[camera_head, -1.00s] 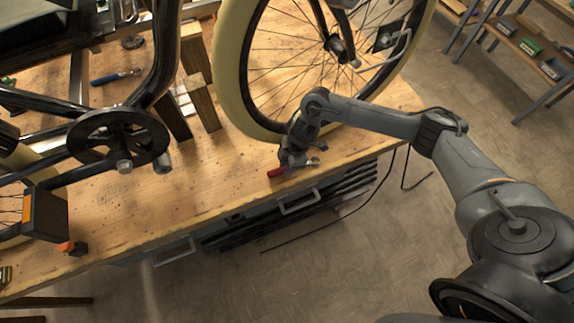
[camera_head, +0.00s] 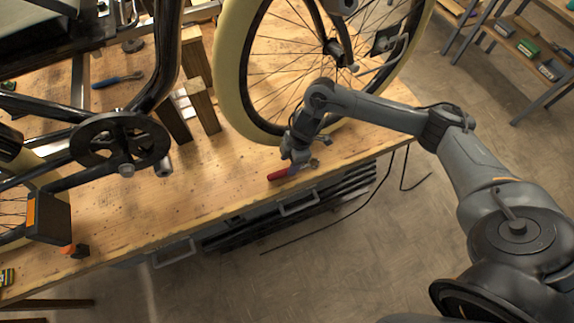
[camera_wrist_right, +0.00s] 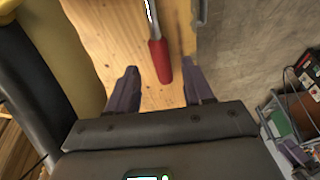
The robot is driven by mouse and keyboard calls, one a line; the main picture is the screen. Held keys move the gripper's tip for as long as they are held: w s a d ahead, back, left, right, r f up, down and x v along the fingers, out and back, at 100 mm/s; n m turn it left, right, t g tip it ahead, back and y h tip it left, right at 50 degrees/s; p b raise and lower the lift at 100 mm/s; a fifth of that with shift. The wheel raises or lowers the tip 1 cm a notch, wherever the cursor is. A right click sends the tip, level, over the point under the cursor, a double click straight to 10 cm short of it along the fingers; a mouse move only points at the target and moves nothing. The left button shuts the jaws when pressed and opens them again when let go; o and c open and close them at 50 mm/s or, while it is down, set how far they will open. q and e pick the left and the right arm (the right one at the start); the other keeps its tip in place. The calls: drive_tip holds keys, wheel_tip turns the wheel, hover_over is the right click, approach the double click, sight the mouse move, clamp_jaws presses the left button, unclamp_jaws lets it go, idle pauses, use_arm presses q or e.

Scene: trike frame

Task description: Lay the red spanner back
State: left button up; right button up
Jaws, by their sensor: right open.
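The red spanner (camera_head: 279,174) lies on the wooden workbench near its front edge, below the big wheel. In the right wrist view its red handle (camera_wrist_right: 160,62) lies on the wood between and just beyond my fingertips, with its metal shaft running up out of the frame. My right gripper (camera_head: 296,160) is above the spanner in the head view. Its two fingers are spread apart and empty in the right wrist view (camera_wrist_right: 158,88). My left gripper is not in view.
The trike wheel (camera_head: 255,128) stands close behind my right gripper. A blue-handled tool (camera_head: 117,79) lies at the back left. Wooden blocks (camera_head: 203,95) stand left of the wheel. The bench's front middle is clear. A shelf (camera_head: 525,45) stands far right.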

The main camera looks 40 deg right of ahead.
drive_tip(key=w+p+v, duration=0.1)
drive_tip(key=v, duration=0.6)
drive_tip(key=s+a+m+t+y, duration=0.25)
drive_tip(key=a+t, duration=0.35)
drive_tip(key=a, duration=1.5)
drive_tip(key=s+d+m+g+h, duration=0.1)
drive_tip(key=s+d+m, duration=0.3)
drive_tip(key=s, duration=0.4)
drive_tip(key=s+d+f+m+g+h, duration=0.1)
drive_tip(key=s+d+m+g+h, duration=0.1)
drive_tip(key=s+d+m+h, duration=0.2)
drive_tip(key=s+d+m, duration=0.1)
drive_tip(key=s+d, duration=0.2)
drive_tip(key=s, duration=0.1)
drive_tip(key=shift+s+g, duration=0.25)
drive_tip(key=shift+g, duration=0.05)
drive_tip(key=shift+f, duration=0.15)
drive_tip(key=shift+a, duration=0.1)
